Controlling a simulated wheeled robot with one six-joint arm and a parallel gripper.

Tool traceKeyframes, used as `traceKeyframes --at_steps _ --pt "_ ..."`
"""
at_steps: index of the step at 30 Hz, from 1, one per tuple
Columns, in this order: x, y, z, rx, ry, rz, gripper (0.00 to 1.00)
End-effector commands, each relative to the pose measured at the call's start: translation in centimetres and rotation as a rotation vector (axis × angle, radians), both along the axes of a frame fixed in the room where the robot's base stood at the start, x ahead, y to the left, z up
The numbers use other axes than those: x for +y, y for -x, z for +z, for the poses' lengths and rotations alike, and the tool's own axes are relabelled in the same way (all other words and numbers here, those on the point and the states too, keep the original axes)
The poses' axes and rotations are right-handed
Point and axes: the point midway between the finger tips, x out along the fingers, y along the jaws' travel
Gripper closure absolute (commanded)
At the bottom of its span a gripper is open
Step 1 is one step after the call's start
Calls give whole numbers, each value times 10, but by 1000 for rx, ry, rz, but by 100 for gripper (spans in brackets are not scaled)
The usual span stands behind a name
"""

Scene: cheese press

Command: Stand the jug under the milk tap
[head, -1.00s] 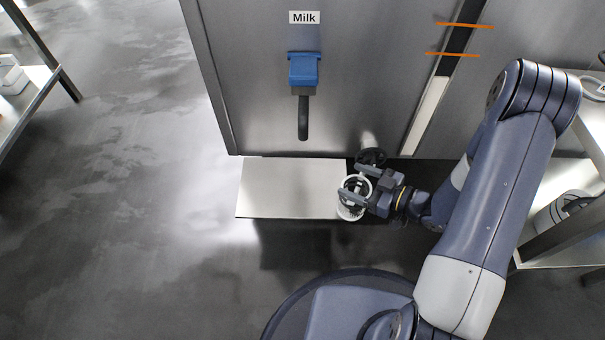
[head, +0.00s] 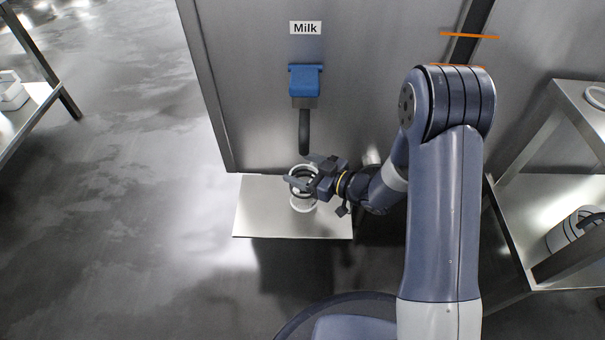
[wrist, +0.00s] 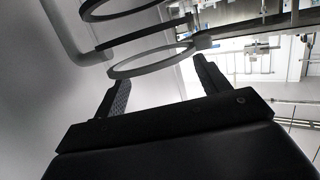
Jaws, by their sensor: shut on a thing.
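The milk tap (head: 305,82) is a blue block on a steel wall under a "Milk" label, with a dark spout (head: 304,132) pointing down. The jug (head: 303,204) is white with dark bands and looks upright, just below the spout's end in the head view. My gripper (head: 298,170) reaches in from the right and is shut on the jug, partly hiding it. In the wrist view, the jug's pale and dark rings (wrist: 153,61) show at my gripper's fingers (wrist: 157,75). I cannot tell whether the jug touches the shelf (head: 260,215) beneath it.
The shelf's left part is bare. A steel rack (head: 515,215) with a banded container (head: 568,232) stands at right, and another table (head: 35,100) at far left. The floor at left is clear.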

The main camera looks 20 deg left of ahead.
Motion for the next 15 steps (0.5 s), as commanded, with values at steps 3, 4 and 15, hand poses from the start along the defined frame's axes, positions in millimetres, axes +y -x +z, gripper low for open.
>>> traceKeyframes --at_steps 3,4,15 --pt "3 -1 -17 2 0 -1 66" --pt "2 -1 -17 1 0 -1 66" --pt "2 -1 -20 1 0 -1 66"
